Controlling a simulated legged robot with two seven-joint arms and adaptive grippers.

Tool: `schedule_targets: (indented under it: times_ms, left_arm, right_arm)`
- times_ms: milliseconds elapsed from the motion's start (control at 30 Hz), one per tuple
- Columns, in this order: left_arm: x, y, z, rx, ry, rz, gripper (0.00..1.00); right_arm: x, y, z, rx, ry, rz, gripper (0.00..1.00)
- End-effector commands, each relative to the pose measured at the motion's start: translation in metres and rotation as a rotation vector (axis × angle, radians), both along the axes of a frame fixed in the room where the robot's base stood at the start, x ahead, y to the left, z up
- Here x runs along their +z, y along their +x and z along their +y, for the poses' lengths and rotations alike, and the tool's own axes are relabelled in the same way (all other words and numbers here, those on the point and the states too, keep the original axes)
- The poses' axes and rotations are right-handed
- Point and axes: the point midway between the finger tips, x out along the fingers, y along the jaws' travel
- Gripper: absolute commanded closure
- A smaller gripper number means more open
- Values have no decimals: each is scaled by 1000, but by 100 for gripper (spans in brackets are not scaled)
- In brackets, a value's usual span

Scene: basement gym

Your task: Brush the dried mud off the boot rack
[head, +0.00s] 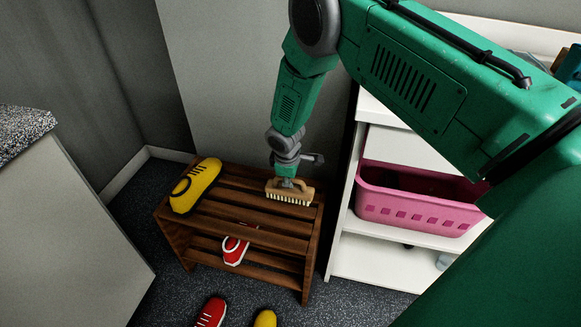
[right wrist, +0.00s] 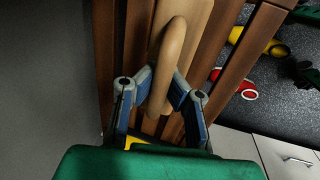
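The boot rack (head: 262,239) is a dark brown slatted wooden stand with a top and a lower shelf; its slats (right wrist: 243,62) also fill much of the right wrist view. My right gripper (head: 287,182) is above the right part of the rack's top. It is shut on the handle of a wooden brush (head: 291,195) with pale bristles facing down at the top slats. In the right wrist view the fingers (right wrist: 163,88) close around the brush's handle (right wrist: 170,58). I cannot tell whether the bristles touch the slats. No mud can be made out. My left gripper is not in view.
A yellow shoe (head: 195,187) lies on the rack's top left, and a red shoe (head: 235,249) is on the lower shelf. Red (head: 211,313) and yellow (head: 265,319) shoes are on the floor. White shelving with a pink basket (head: 418,211) stands right; a speckled-top cabinet (head: 60,225) stands left.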

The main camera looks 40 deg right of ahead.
Motion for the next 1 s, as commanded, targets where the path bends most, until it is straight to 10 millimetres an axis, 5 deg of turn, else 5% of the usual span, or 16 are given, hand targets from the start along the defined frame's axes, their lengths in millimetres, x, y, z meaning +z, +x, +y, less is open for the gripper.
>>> schedule_targets:
  times_ms: [200, 667, 867, 1000]
  left_arm:
    - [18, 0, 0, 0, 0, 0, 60]
    - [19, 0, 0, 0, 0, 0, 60]
    - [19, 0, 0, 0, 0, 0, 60]
    - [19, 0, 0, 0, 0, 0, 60]
  right_arm:
    - [21, -2, 1, -1, 0, 1, 100]
    - [26, -2, 6, -10, 0, -1, 100]
    - [65, -23, 53, -145, -2, -5, 100]
    - [113, -62, 98, -323, -3, -5, 100]
